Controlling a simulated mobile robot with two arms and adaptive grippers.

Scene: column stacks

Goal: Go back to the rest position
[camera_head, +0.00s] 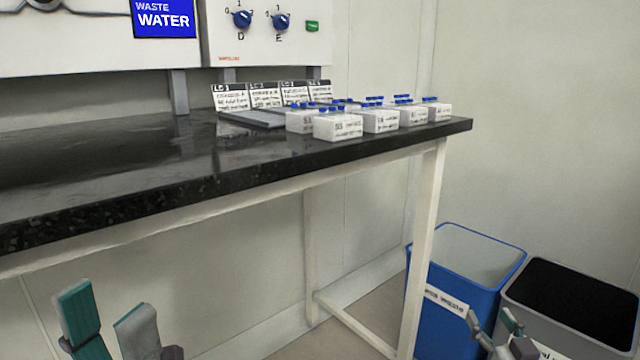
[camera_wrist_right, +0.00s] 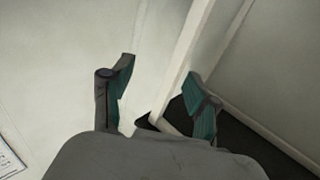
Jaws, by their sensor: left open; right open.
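My left gripper (camera_head: 108,312) is low at the left of the head view, in front of and below the bench. Its two fingers are apart, and nothing shows between them. My right gripper (camera_head: 494,327) is low at the right of the head view, in front of the bins, and only partly in frame. In the right wrist view, the fingers of my right gripper (camera_wrist_right: 160,92) are spread wide with nothing between them. A pale post and wall show beyond them.
The black bench top (camera_head: 110,170) carries several white boxes with blue-capped tops (camera_head: 338,126) and a dark tray with label cards (camera_head: 262,117). A white bench leg (camera_head: 422,230), a blue bin (camera_head: 470,280) and a grey bin (camera_head: 575,305) stand at the right.

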